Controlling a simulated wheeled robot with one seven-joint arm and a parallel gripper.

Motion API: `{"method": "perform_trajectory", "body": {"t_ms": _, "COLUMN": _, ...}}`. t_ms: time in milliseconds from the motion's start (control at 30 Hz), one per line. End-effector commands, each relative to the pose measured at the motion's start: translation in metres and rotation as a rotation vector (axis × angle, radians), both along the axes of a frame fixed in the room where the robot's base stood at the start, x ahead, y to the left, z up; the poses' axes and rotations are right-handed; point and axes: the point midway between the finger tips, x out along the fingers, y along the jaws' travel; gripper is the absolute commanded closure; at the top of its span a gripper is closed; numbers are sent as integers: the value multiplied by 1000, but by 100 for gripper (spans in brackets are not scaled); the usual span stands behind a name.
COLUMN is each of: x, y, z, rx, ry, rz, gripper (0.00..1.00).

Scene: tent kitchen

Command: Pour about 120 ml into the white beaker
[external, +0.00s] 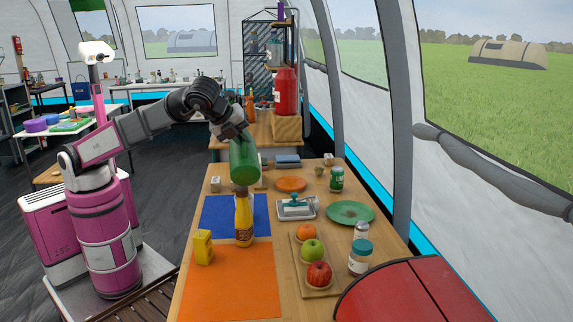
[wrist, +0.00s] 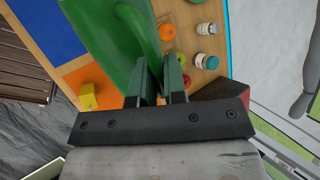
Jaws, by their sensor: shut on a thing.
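My gripper (external: 230,130) is shut on the handle of a green jug (external: 244,162), which it holds over the table, above the far part of the blue mat. The jug looks slightly tilted in the external view. In the wrist view the jug (wrist: 105,45) fills the upper left, and my gripper (wrist: 158,88) closes around its handle. The jug's contents do not show, and no stream of liquid is visible.
A yellow-brown bottle (external: 243,222) stands just in front of the jug. A yellow object (external: 203,247) stands on the mats' left side. A metal device (external: 296,208), an orange plate (external: 291,184), a green plate (external: 350,212), and a fruit board (external: 323,289) lie to the right. The orange mat (external: 225,297) is mostly clear.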

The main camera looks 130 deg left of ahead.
Motion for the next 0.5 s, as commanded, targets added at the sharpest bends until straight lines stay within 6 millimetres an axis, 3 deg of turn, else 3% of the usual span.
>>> {"method": "perform_trajectory", "body": {"t_ms": 500, "x": 6, "y": -5, "z": -2, "rx": -13, "ry": -16, "rz": 0, "gripper": 100}}
